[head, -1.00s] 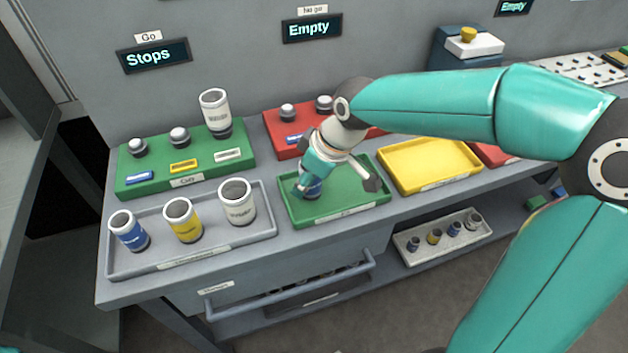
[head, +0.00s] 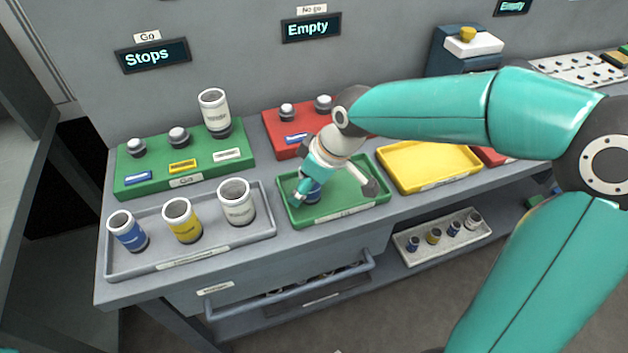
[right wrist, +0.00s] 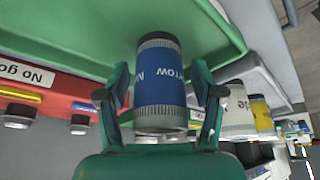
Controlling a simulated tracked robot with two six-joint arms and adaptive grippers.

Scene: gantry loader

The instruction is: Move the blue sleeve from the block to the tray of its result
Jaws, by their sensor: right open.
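The blue sleeve (head: 313,192) stands in the small green tray (head: 345,206), partly hidden by my right gripper in the head view. It fills the middle of the right wrist view (right wrist: 160,88) with a blue band and grey ends. My right gripper (right wrist: 160,100) is open, with one finger on each side of the sleeve and a gap visible beside it. In the head view the right gripper (head: 316,186) is low over the green tray. The green Go block (head: 145,182) holds one white sleeve (head: 214,110) on a post; its other posts are bare. My left gripper is not in view.
A grey tray (head: 190,258) in front of the Go block holds a blue, a yellow and a white sleeve. A red block (head: 275,140) stands behind the green tray. A yellow tray (head: 428,165) to the right is empty. Displays read Stops (head: 152,56) and Empty (head: 311,28).

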